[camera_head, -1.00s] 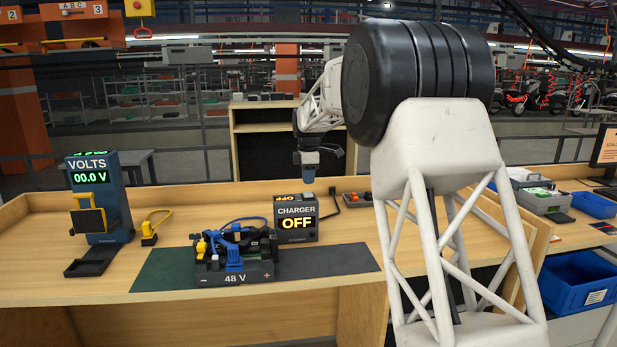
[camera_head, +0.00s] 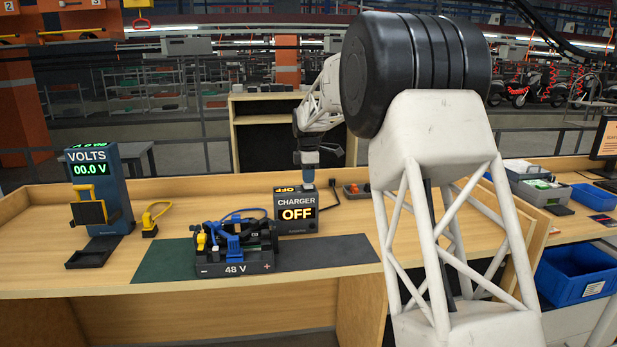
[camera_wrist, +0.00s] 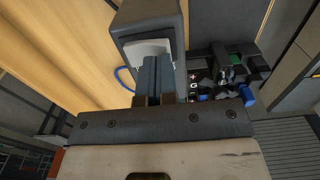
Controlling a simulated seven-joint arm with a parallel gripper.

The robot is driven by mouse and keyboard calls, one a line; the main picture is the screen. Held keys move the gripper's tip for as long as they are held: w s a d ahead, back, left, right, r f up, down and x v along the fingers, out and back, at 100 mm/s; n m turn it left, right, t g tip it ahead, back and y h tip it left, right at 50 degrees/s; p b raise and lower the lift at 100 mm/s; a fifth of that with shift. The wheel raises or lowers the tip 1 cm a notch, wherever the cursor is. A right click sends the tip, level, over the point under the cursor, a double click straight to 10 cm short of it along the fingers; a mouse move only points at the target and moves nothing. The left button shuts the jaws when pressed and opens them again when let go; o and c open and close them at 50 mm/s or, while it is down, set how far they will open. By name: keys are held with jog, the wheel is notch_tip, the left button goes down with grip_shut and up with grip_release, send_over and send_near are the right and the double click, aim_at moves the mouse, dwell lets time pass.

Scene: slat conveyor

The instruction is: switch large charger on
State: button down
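The charger (camera_head: 297,223) is a dark box on the bench, and its display reads OFF. A second OFF label shows on its top, at the left. In the wrist view the charger (camera_wrist: 148,14) lies under my fingertips, with a pale grey rocker or plate (camera_wrist: 148,47) set into its top. My gripper (camera_head: 308,184) points down over the right part of the charger's top. In the wrist view its two blue-grey fingers (camera_wrist: 157,60) are together with nothing visible between them. The tips overlap the pale part; I cannot tell whether they touch it.
The 48 V battery unit (camera_head: 235,268), with blue and yellow parts, stands on a dark mat (camera_head: 335,250) in front of the charger. A volts meter (camera_head: 112,184) reading 00.0 V stands at the left.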

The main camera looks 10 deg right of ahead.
jog(key=shift+f, duration=0.65)
dwell(0.8)
jog(key=shift+r, duration=2.25)
